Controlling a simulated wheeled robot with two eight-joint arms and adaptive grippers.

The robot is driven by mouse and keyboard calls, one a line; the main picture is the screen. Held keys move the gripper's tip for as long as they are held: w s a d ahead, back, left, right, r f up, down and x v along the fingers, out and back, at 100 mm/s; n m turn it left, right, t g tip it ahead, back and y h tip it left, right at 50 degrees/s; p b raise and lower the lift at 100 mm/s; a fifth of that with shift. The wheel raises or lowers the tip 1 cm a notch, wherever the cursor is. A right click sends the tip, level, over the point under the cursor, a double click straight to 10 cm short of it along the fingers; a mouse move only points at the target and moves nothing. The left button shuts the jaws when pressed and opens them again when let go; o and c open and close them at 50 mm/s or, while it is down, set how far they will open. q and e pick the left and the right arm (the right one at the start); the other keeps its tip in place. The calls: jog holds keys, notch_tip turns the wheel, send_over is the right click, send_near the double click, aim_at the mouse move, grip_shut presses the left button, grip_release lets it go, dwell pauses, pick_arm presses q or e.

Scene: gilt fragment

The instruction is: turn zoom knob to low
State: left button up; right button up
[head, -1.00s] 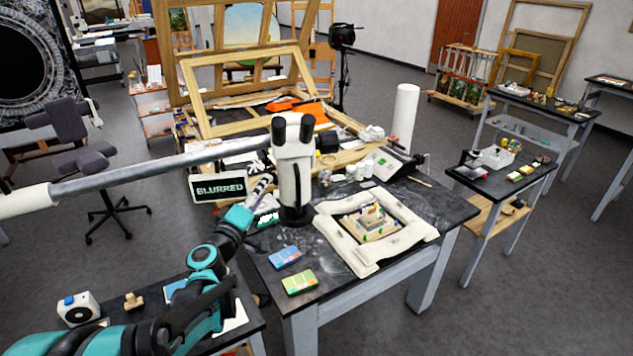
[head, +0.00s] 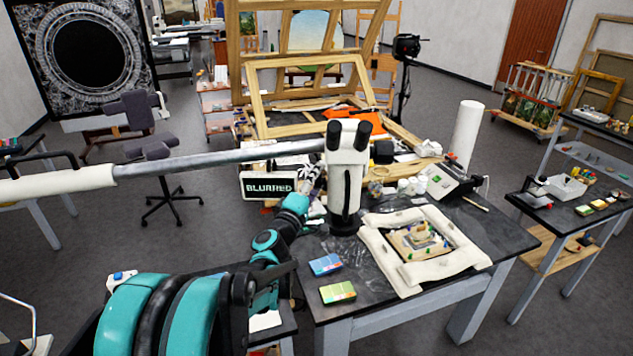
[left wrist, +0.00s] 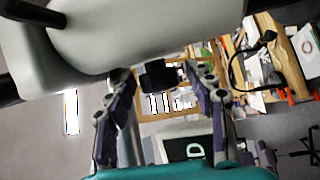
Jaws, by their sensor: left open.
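The white microscope (head: 346,170) on its long grey boom stands at the left of the work table. Its pale body fills the top of the left wrist view (left wrist: 150,35). A black knob (left wrist: 158,76) sticks out below that body; I cannot read any marks on it. My left gripper (head: 316,175) is at the microscope's left side, partly hidden by its own arm. In the left wrist view its open fingers (left wrist: 168,88) stand on either side of the knob; I cannot tell whether they touch it. My right gripper is not in view.
A screen reading "BLURRED" (head: 268,186) stands left of the microscope. A gilt fragment (head: 420,240) lies within a white padded surround (head: 387,272) to the right. Picture frames and clutter crowd the table's back.

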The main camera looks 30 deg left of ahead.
pick_arm(q)
jog(key=c, duration=1.2)
jog(key=shift+o, duration=0.2)
jog(key=g+p, duration=0.1)
jog(key=p, duration=0.1)
jog(key=shift+r+n+g+p, duration=0.25)
jog(key=shift+n+g+p, duration=0.05)
jog(key=shift+g, duration=0.1)
jog(key=g+p, duration=0.2)
jog(key=n+g+p, duration=0.1)
jog(key=g+p, duration=0.1)
jog(key=p, duration=0.1)
jog(key=shift+n+h, duration=0.3)
jog(key=shift+h, duration=0.1)
jog(key=n+g+h+p, duration=0.1)
jog(key=g+p, duration=0.1)
jog(key=g, duration=0.1)
jog(key=shift+f+p, duration=0.1)
jog(key=shift+p, duration=0.3)
jog(key=shift+f+n+g+h+p, duration=0.1)
jog(key=shift+n+g+h+p, duration=0.3)
jog(key=shift+g, duration=0.6)
jog(key=shift+f+n+g+h+p, duration=0.1)
jog(key=shift+g+h+p, duration=0.45)
jog(key=shift+g, duration=0.45)
